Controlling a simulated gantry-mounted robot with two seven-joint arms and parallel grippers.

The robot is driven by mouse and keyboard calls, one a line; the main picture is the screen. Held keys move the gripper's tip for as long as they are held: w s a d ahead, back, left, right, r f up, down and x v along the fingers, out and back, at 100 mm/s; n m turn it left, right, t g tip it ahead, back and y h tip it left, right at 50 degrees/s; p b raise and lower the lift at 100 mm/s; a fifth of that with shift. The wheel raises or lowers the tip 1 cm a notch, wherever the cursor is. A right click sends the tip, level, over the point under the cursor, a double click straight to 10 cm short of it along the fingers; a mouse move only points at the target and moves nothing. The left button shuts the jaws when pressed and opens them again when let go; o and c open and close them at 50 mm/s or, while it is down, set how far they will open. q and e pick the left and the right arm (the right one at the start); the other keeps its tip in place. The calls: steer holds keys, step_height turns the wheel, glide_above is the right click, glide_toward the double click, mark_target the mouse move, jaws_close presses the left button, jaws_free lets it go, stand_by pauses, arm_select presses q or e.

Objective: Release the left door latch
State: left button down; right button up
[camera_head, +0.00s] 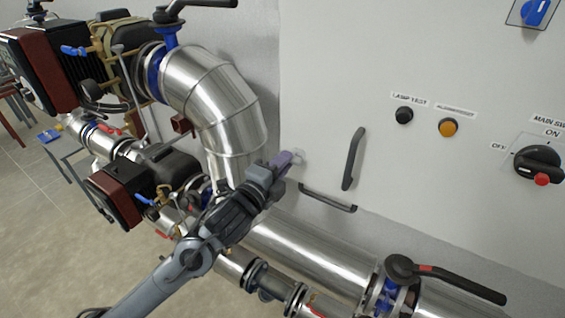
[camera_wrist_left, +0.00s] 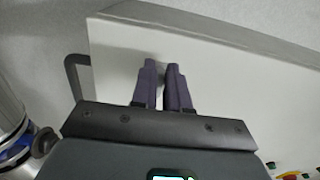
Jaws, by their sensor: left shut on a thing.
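My left gripper (camera_head: 292,159) reaches in from the lower left to the left part of the white cabinet front (camera_head: 325,75). Its purple fingers are closed around a small pale latch (camera_head: 299,154), which is mostly hidden by the fingers. In the left wrist view the left gripper (camera_wrist_left: 162,66) has its two fingers close together against the white panel (camera_wrist_left: 215,60), with a little of a grey part between the tips. My right gripper is not in view.
A dark upright handle (camera_head: 353,158) is right of the gripper, and a lower dark handle (camera_head: 328,199) is below it. Large silver pipes (camera_head: 215,100) stand close on the left. A black valve lever (camera_head: 455,282) is at lower right. Knobs and a main switch (camera_head: 538,160) are farther right.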

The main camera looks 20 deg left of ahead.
arm_select(q)
steer(key=c, duration=1.1)
jaws_free()
steer(key=shift+s+a+b, duration=0.25)
steer(key=shift+s+b, duration=0.1)
steer(key=shift+s, duration=1.45)
steer(key=shift+s+a+b, duration=0.3)
steer(key=shift+s+b, duration=0.05)
steer(key=shift+s, duration=1.4)
steer(key=shift+s+a+b, duration=0.25)
steer(key=shift+s+b, duration=0.1)
steer(key=shift+s, duration=1.45)
steer(key=shift+f, duration=0.1)
